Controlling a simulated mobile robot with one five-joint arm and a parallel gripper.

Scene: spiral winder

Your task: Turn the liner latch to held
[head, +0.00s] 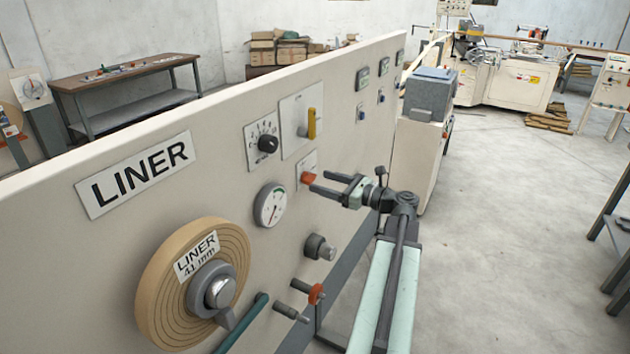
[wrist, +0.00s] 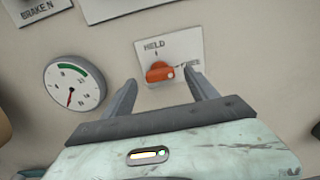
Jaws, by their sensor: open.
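The liner latch is a small orange knob (head: 307,178) on a white plate (head: 308,160) on the cream panel. In the wrist view the latch (wrist: 159,72) lies between my fingertips as seen, with HELD printed above it and FREE to its right. A white dot is on its right end, on the FREE side. My gripper (head: 318,181) is open and points at the panel; its fingers (wrist: 160,80) also show in the wrist view, one on each side of the latch. I cannot tell whether they touch it.
A round gauge (head: 271,204) is left of the latch. A black dial (head: 267,143) and a yellow lever (head: 311,123) are above it. Below are a grey knob (head: 319,247), a red-collared peg (head: 315,293) and the liner roll (head: 190,285).

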